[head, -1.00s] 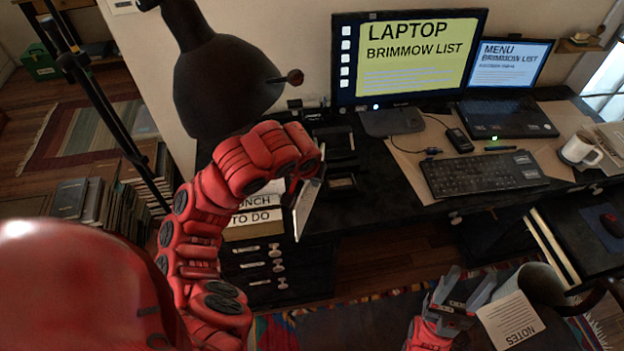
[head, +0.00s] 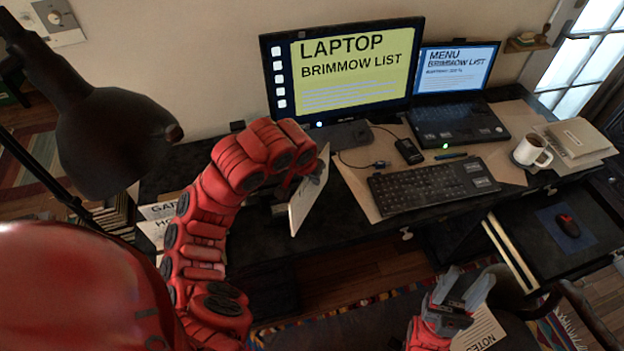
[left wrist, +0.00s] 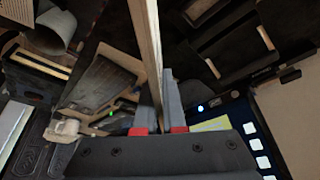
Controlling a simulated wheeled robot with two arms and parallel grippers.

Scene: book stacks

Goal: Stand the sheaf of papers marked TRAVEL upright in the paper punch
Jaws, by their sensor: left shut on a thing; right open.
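My left gripper (head: 314,176) is shut on a pale sheaf of papers (head: 304,204), held tilted above the desk's front part, left of the keyboard. The sheaf shows nearly edge-on, and no TRAVEL mark is readable. In the left wrist view the sheaf (left wrist: 147,42) runs up from between the two fingers (left wrist: 158,105). I cannot pick out the paper punch with certainty; dark slotted objects (left wrist: 235,45) are at upper right in that view. In the head view my left arm hides much of that area. My right gripper (head: 458,292) is open and empty, low in front of the desk.
A monitor (head: 345,72), laptop (head: 460,125), keyboard (head: 432,187) and mug (head: 531,151) stand on the desk. A dark lamp (head: 115,145) is at left. Partly hidden labelled papers (head: 158,210) lie behind my arm.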

